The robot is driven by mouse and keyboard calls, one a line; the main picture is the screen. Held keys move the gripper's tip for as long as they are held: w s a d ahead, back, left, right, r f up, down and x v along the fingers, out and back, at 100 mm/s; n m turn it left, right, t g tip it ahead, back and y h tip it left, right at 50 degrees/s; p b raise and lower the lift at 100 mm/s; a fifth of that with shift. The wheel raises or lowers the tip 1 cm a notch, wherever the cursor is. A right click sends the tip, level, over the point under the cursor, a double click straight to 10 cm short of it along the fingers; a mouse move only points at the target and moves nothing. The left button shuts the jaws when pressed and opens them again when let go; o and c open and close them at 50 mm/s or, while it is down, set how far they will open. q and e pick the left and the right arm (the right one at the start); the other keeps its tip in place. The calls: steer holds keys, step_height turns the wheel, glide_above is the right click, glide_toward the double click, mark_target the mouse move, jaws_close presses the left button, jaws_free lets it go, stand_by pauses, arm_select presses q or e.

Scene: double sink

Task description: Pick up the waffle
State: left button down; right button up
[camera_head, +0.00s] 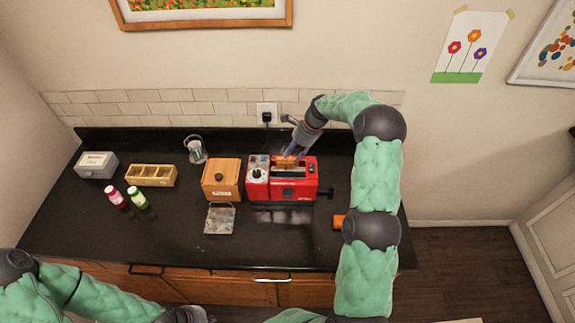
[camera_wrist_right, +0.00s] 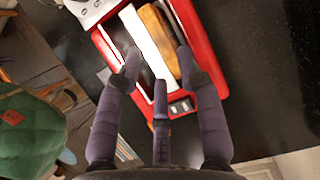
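The golden-brown waffle (camera_head: 287,160) stands in a slot of the red toaster (camera_head: 292,190). In the right wrist view the waffle (camera_wrist_right: 161,40) shows as a long narrow edge in the toaster's right slot. My right gripper (camera_head: 293,150) is above the toaster, close to the waffle. In the wrist view its three fingers (camera_wrist_right: 158,68) are spread apart over the toaster and hold nothing. I cannot tell if any finger touches the waffle. My left gripper (camera_head: 192,315) is partly in view at the bottom edge, away from the toaster; its fingers are not clear.
A wooden box (camera_head: 221,180) stands close left of the toaster. A small grey tray (camera_head: 219,218) lies in front of it. A glass jug (camera_head: 196,149), a divided wooden box (camera_head: 151,175), two bottles (camera_head: 137,198) and a grey box (camera_head: 96,165) are further left. The front counter is mostly clear.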

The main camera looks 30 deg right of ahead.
mark_target(288, 159)
steer(key=x, duration=0.4)
steer(key=shift+w+p, duration=0.2)
steer(key=shift+p, duration=0.15)
steer(key=shift+s, duration=0.1)
steer(key=c, duration=0.6)
steer(key=shift+c, duration=0.2)
steer(key=shift+r, duration=0.1)
